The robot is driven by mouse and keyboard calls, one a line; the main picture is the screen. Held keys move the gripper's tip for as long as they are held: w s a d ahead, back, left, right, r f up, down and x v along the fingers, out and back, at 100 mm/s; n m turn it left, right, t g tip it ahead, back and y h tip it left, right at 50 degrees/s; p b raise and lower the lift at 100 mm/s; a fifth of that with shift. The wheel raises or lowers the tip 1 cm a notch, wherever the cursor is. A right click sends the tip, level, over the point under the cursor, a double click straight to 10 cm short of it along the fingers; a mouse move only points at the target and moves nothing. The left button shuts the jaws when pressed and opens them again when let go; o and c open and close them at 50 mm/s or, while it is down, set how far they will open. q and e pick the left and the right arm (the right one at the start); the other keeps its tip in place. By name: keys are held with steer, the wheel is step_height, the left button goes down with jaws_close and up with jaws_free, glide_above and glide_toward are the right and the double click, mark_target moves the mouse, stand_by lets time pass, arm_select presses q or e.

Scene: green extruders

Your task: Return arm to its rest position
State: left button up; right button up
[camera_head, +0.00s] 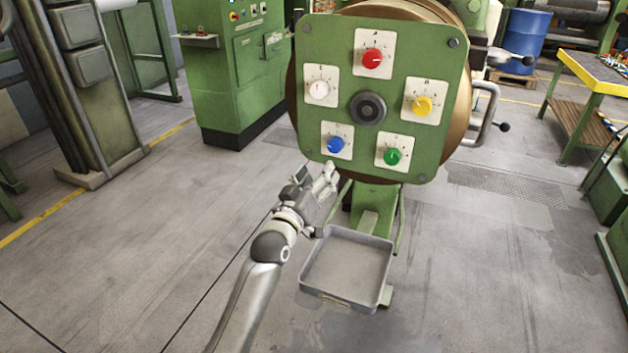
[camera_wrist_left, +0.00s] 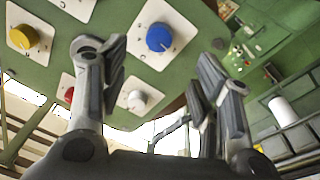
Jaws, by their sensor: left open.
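My left arm comes up from the bottom of the head view. Its gripper (camera_head: 322,183) is just below the lower left of the green panel (camera_head: 368,158), near the blue knob (camera_head: 335,145). The left wrist view shows its two fingers (camera_wrist_left: 158,85) spread wide with nothing between them. The blue knob (camera_wrist_left: 160,37) appears beyond the gap, apart from the fingertips. The panel also carries a red knob (camera_head: 373,57), a white knob (camera_head: 319,90), a yellow knob (camera_head: 422,105), a green knob (camera_head: 392,156) and a black central knob (camera_head: 368,108). My right gripper is not seen.
An empty grey tray (camera_head: 347,265) sits below the panel, close to the right of my left forearm. A green cabinet (camera_head: 233,70) stands behind at left. A workbench (camera_head: 597,75) and a blue drum (camera_head: 526,38) stand at right. The floor at left (camera_head: 150,240) is clear.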

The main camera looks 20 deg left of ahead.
arm_select(q)
steer(key=shift+s, duration=0.7)
steer(key=shift+f, duration=0.1)
steer(key=s+d+f+m+g, duration=0.1)
steer(key=s+f+g, duration=0.1)
steer(key=f, duration=0.9)
steer(key=s+f+g, duration=0.2)
steer(key=f, duration=0.9)
steer(key=s+f+m+g, duration=0.1)
steer(key=s+f+g, duration=0.2)
steer(key=s+f, duration=0.55)
steer(key=s+f+m+g, duration=0.15)
steer(key=s+f, duration=0.25)
steer(key=f, duration=0.9)
steer(key=s+f+m+g, duration=0.1)
steer(key=s+f+g, duration=0.2)
steer(key=s+f, duration=0.6)
steer(key=s+f+m+g, duration=0.1)
steer(key=s+f+g, duration=0.35)
steer(key=s, duration=0.85)
steer(key=s+f+g, duration=0.1)
steer(key=s+f, duration=0.2)
steer(key=s, duration=0.7)
steer(key=s+a+f+m+g+y, duration=0.1)
steer(key=s+f, duration=0.3)
steer(key=s, duration=0.6)
steer(key=shift+a, duration=0.2)
steer(key=shift+w, duration=0.1)
